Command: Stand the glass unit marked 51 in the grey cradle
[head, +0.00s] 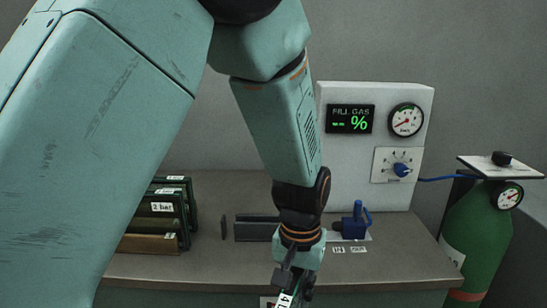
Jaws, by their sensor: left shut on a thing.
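My left gripper (291,285) points down at the front edge of the bench, at the bottom of the head view. It is shut on a glass unit (286,301), of which only a small part with a white label shows. One character on that label looks like a 4; the rest is cut off by the frame. The grey cradle (254,228) seems to be the dark grey trough on the bench behind my gripper, partly hidden by my wrist. Several glass units (162,208) with white labels stand at the left, too small to read a 51. My right gripper is not in view.
A white gas panel (350,190) with a display, gauge and knob stands behind. A blue valve or clamp (354,222) sits right of my wrist. A green cylinder (474,245) stands at the right. The bench (400,255) is clear at the right front.

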